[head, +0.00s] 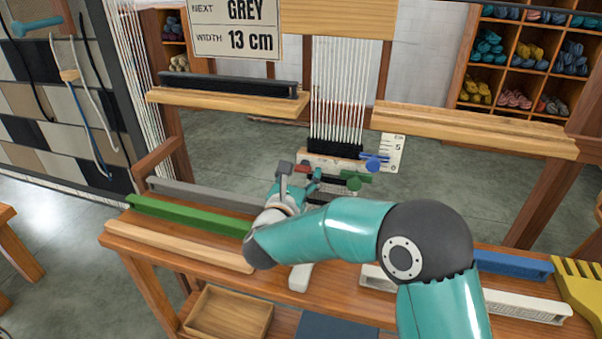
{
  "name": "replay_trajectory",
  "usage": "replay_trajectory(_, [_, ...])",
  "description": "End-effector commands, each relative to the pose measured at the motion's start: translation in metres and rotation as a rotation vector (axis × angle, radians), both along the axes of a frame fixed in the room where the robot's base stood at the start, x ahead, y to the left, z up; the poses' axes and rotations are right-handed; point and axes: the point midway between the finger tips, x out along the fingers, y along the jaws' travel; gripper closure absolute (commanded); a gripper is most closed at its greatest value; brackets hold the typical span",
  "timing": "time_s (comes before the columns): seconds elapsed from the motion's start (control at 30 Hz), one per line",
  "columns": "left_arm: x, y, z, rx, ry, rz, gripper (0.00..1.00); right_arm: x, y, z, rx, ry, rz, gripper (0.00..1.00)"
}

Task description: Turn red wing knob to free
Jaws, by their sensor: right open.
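The red wing knob (303,169) shows as a small red patch beneath the loom's hanging white threads, partly hidden by my right gripper. My right gripper (299,178) is open, its fingers at the knob. I cannot tell whether they touch it. A green wing knob (355,179) and a blue wing knob (374,162) sit to the right of the red one. My right arm comes in from the lower right and covers part of the bench. My left gripper is out of view.
A green bar (190,214), a grey bar (208,195) and a pale wooden bar (178,246) lie left of my gripper. A blue bar (512,265) and a yellow comb (577,293) lie right. Wool shelves (530,55) stand behind.

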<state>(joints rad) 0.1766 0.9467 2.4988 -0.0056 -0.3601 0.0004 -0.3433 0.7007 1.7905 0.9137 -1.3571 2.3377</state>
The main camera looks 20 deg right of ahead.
Motion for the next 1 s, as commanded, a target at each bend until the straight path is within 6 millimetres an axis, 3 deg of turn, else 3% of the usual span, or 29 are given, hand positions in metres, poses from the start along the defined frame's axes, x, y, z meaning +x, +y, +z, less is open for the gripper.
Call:
replay_trajectory(0.33, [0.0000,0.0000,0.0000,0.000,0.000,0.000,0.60,0.0036,-0.0018,-0.0003,0.000,0.001,0.002,0.35])
replay_trajectory(0.7, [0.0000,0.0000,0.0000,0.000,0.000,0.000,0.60,0.0035,-0.0013,-0.0003,0.001,0.001,0.002,0.95])
replay_trajectory(1.0, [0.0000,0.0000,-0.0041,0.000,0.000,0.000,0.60,0.0034,-0.0010,-0.0014,-0.022,0.016,0.003,0.95])
